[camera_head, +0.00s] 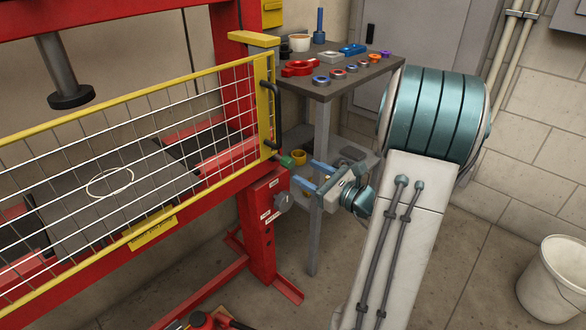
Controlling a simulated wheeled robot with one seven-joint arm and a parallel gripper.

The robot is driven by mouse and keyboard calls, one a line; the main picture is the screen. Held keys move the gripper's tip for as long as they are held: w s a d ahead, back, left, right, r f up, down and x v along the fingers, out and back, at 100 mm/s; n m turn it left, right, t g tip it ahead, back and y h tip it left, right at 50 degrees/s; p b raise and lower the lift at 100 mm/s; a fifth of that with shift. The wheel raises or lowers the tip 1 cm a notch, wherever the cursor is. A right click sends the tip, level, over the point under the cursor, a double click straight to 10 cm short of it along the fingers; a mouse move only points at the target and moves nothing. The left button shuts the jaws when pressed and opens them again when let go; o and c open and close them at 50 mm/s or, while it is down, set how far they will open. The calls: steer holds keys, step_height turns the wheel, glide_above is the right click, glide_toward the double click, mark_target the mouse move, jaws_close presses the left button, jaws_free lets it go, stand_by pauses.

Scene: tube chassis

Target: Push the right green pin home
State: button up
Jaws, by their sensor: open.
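The right green pin (286,161) sits at the lower right corner of the yellow mesh guard (265,110), on the red press frame. Only a short green end of it shows, so I cannot tell how deep it is seated. My gripper (304,172) is open, its two blue fingers apart and pointing left. It is just right of the pin. I see nothing between the fingers, and a small gap seems to separate the fingertips from the pin.
A grey tool table (340,85) with coloured rings and a red part stands behind my arm. The red press post (262,225) with a grey knob (283,202) is below the pin. A white bucket (555,280) stands at right. The floor between is clear.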

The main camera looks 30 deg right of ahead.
mark_target(292, 164)
steer(key=b+x, duration=0.1)
steer(key=x, duration=0.5)
steer(key=shift+w, duration=0.1)
steer(key=c, duration=1.1)
jaws_close()
